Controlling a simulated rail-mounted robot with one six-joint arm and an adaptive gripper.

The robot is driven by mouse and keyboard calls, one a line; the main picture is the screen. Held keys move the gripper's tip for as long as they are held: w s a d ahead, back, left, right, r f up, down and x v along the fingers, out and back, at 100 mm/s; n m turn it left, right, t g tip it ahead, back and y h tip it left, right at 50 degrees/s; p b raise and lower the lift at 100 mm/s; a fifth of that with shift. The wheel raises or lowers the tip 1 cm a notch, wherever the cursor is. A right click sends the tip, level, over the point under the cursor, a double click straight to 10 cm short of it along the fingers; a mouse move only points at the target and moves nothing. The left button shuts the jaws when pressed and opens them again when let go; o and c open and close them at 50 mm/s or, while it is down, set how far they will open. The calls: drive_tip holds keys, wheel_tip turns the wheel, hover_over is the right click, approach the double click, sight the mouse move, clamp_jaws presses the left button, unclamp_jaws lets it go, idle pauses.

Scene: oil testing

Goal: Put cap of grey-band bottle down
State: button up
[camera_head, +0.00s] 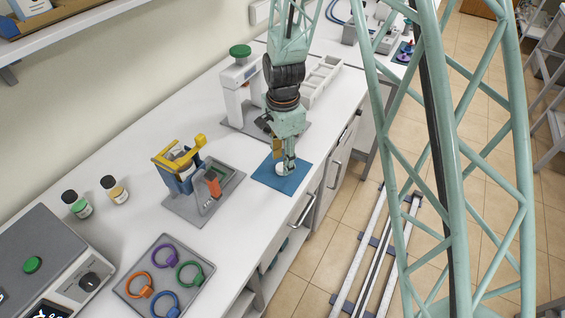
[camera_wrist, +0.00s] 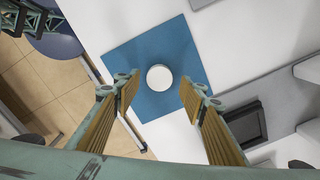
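A round white piece (camera_head: 282,169) is on the blue mat (camera_head: 264,178). It also shows in the wrist view as a plain white disc (camera_wrist: 159,78). I cannot tell for sure whether it is the cap, and no grey band shows on it. My gripper (camera_head: 287,160) points down over the mat, close above the white piece. In the wrist view the fingers of my gripper (camera_wrist: 159,92) are wide apart, with the disc seen between them and clear of both. I cannot make out a grey-band bottle.
Two dark-capped bottles, one green-banded (camera_head: 79,206) and one yellow-banded (camera_head: 116,191), stand at the left. A yellow-and-blue device (camera_head: 180,165) stands on a grey plate left of the mat. A tray (camera_head: 127,291) holds several coloured rings. A white stand (camera_head: 235,95) is behind.

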wheel_tip(320, 180, up, 10)
idle(0.7)
drive_tip(key=shift+s+r, duration=0.1)
idle(0.4)
idle(0.4)
drive_tip(key=s+d+r+n+t, duration=0.1)
drive_tip(key=s+d+r+n, duration=0.1)
drive_tip(key=s+d+r, duration=0.45)
drive_tip(key=s+d+r+n, duration=0.1)
drive_tip(key=s+r+n, duration=0.15)
drive_tip(key=r, duration=0.65)
drive_tip(key=s+d+r+n+t, duration=0.1)
drive_tip(key=s+d+r+n, duration=0.1)
drive_tip(key=s+d+r, duration=0.35)
drive_tip(key=s+d+r+n, duration=0.2)
drive_tip(key=s+r, duration=0.1)
drive_tip(key=s, duration=0.4)
drive_tip(key=s+d+r+n+t, duration=0.1)
drive_tip(key=s+r+n, duration=0.1)
drive_tip(key=s, duration=0.6)
drive_tip(key=s+d+r+n, duration=0.2)
drive_tip(key=s+r, duration=0.2)
drive_tip(key=s, duration=0.3)
drive_tip(key=shift+s+d+n+t, duration=0.3)
drive_tip(key=shift+s+n, duration=0.05)
drive_tip(key=shift+s, duration=0.05)
